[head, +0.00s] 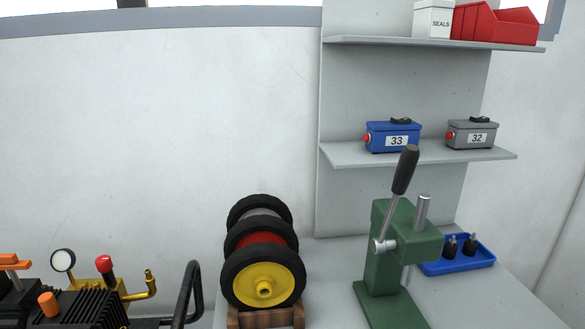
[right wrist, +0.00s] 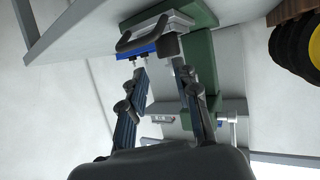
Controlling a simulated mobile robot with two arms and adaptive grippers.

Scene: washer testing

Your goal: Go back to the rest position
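My right gripper (right wrist: 163,78) shows in the right wrist view with its two dark fingers apart and nothing seen between them. Beyond the fingers are parts of the green press (right wrist: 200,50) and a dark curved handle on a grey piece. I cannot tell from this view how far the fingers are from them. Neither gripper shows in the head view, and my left gripper is in no view.
In the head view, the green press (head: 380,285) with its black-gripped lever stands on the bench, beside a blue tray (head: 470,263). Several wheels (head: 262,275) stand left of it. Shelves hold a blue box (head: 393,136) and grey box (head: 472,134). A pump (head: 90,308) is lower left.

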